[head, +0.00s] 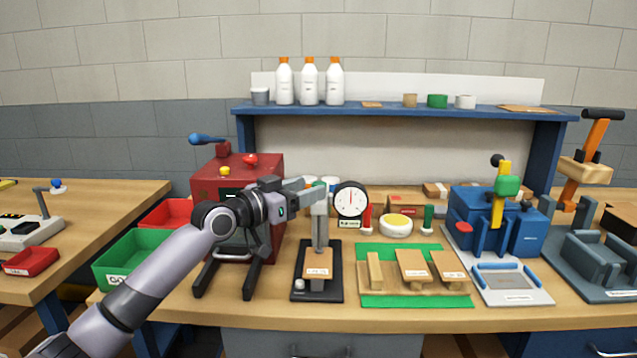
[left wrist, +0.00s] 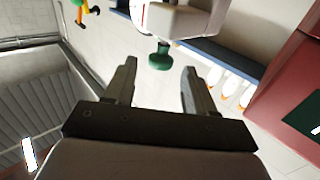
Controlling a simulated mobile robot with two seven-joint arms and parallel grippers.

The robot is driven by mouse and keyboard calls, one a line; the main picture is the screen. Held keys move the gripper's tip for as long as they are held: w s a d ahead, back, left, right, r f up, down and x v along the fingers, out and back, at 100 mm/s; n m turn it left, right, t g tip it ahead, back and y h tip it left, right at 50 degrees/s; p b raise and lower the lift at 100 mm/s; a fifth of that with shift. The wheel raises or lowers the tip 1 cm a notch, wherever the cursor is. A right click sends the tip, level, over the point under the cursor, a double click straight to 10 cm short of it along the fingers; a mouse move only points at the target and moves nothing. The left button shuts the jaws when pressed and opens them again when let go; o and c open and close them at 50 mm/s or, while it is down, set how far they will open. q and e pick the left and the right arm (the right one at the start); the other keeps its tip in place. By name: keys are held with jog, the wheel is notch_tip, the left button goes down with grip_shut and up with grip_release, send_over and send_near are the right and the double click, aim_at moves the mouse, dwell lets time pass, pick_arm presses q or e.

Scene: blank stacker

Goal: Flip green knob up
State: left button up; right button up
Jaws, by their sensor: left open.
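My left gripper (head: 318,187) reaches in from the left, beside the top of the grey gauge stand (head: 320,228). In the left wrist view my two fingers (left wrist: 158,75) are spread, with nothing between them. A dark green knob (left wrist: 160,56) on a pale grey body (left wrist: 182,18) shows just beyond the fingertips, near the middle of the gap, and looks apart from them. In the head view this knob is mostly hidden by my gripper. A round white dial gauge (head: 351,200) sits just right of the stand. My right gripper is in neither view.
A red machine (head: 262,167) stands behind my left wrist. A green mat (head: 415,299) with wooden blocks lies right of the stand. A blue press (head: 475,208) stands farther right. A blue shelf (head: 400,112) with bottles spans the back. Bare table shows along the front edge.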

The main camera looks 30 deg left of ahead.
aim_at(319, 183)
pick_arm(q)
jog(key=shift+x, duration=2.15)
jog(key=shift+c, duration=0.3)
jog(key=shift+r+p, duration=0.1)
jog(key=shift+p, duration=0.25)
grip_shut()
